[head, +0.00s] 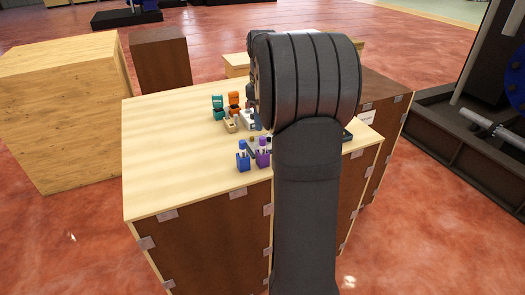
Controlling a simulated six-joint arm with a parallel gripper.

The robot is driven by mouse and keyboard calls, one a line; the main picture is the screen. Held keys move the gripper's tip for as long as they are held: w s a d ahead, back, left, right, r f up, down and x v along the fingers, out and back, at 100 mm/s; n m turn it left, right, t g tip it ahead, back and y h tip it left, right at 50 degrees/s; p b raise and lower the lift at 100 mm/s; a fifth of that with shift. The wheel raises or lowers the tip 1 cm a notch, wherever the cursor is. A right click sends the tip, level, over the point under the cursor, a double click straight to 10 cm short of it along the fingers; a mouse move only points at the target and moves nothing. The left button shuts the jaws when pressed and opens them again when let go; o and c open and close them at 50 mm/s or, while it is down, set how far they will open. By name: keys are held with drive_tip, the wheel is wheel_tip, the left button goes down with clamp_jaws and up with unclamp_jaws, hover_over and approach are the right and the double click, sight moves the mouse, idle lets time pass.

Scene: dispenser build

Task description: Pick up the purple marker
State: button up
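The purple marker (263,157) stands upright near the front edge of the wooden table, just left of my arm. A blue marker (243,162) of the same kind stands close to its left. My arm rises through the middle of the head view and covers the table to the right of the purple marker. My gripper is largely hidden behind the arm, around the dark parts left of its thick joint. Its fingers cannot be made out, and I cannot tell whether they hold anything. The purple marker stands on the tabletop, with no gripper visible on it.
Teal (218,107) and orange (234,101) items stand farther back on the table (165,150), with a small tan block (230,125) in front of them. A dark tray edge (347,135) shows right of my arm. The table's left side is clear. Wooden boxes (60,110) stand beyond.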

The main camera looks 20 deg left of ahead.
wheel_tip(320, 180, down, 10)
drive_tip(key=shift+w, duration=0.1)
clamp_jaws()
idle(0.5)
